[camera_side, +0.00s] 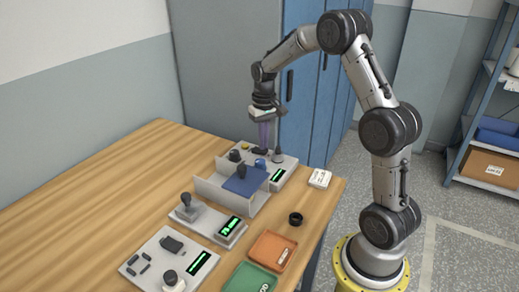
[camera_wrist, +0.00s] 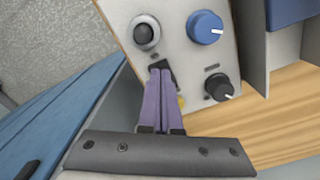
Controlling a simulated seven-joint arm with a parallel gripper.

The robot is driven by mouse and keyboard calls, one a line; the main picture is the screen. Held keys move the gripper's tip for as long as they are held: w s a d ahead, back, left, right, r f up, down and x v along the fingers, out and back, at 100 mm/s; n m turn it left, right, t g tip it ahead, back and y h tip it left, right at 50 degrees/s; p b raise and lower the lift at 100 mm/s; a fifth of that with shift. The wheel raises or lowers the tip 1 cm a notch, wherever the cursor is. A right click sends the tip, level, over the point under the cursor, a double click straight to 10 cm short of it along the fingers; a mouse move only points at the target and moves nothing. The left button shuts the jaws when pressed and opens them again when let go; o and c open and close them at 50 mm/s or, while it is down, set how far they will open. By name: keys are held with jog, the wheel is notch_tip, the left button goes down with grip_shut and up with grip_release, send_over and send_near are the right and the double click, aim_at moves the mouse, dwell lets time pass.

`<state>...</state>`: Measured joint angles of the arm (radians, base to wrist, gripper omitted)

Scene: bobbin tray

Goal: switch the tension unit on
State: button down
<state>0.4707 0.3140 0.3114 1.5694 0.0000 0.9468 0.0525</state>
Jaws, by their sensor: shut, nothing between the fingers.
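A light grey control unit (camera_side: 291,163) stands at the far end of the table, with a lit green display (camera_side: 278,175). No label on it is legible, so I cannot tell by name which unit is the tension unit. In the wrist view its panel carries a blue knob (camera_wrist: 206,27), a black knob (camera_wrist: 219,88), a black ball-topped control (camera_wrist: 146,34) and a black switch (camera_wrist: 160,66). A yellow button (camera_wrist: 181,102) is partly hidden by my fingers. My gripper (camera_wrist: 160,75) is shut and empty, its purple fingertips at the black switch; I cannot tell whether they touch.
A grey holder (camera_side: 210,188) with a blue block (camera_side: 246,181) stands beside this unit. Two more units (camera_side: 191,229) (camera_side: 146,262), an orange tray (camera_side: 257,258), a green tray (camera_side: 238,282), a black ring (camera_side: 295,218) and a white box (camera_side: 320,178) lie nearer. The table's left is clear.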

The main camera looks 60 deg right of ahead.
jog(key=shift+f, duration=0.5)
jog(key=shift+r, duration=3.55)
jog(key=s+a+r+n+t, duration=0.2)
jog(key=s+a+r, duration=0.1)
jog(key=a+r, duration=0.3)
jog(key=s+a+r+n+t, duration=0.1)
jog(key=s+a+r, duration=0.3)
jog(key=a+r, duration=0.3)
jog(key=s+a+n+t, duration=0.2)
jog(key=s+a, duration=0.3)
jog(key=s, duration=0.4)
jog(key=s+a+f+n, duration=0.1)
jog(key=s+a+f, duration=0.1)
jog(key=s+f, duration=0.4)
jog(key=shift+s+t, duration=0.3)
jog(key=shift+s, duration=0.15)
